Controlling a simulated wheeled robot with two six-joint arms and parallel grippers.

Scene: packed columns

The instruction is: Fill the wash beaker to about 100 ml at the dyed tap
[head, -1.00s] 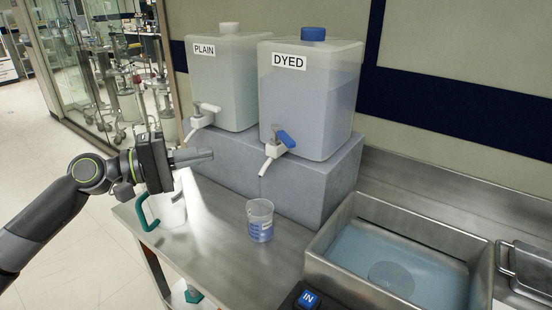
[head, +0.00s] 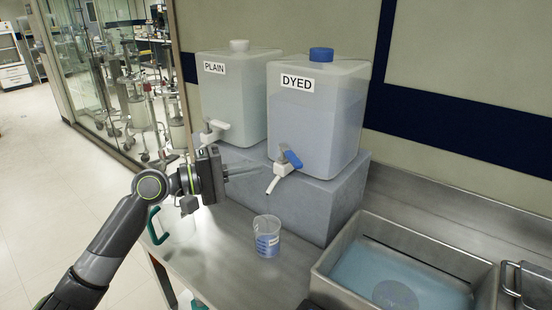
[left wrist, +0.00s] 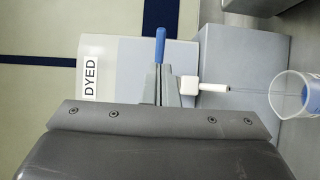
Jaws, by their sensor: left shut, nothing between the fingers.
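The dyed tap (head: 284,166) has a white body, a spout pointing down and a blue lever (left wrist: 160,46) standing out sideways to the right. The wash beaker (head: 267,240) stands upright on the steel bench under the spout, with blue low in it; liquid and markings are hard to separate. In the left wrist view the beaker (left wrist: 294,96) is at the right edge, and a thin line like a stream runs from the spout to it. My left gripper (head: 254,171) is shut and empty just left of the tap; contact with the lever is unclear. My right gripper is out of view.
The DYED tank (head: 318,120) and PLAIN tank (head: 232,105) stand on a grey block (head: 310,205). The plain tap (head: 213,131) is behind my left gripper. A steel basin (head: 345,240) holds water at right. A green handle (head: 153,226) shows at the bench's left edge.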

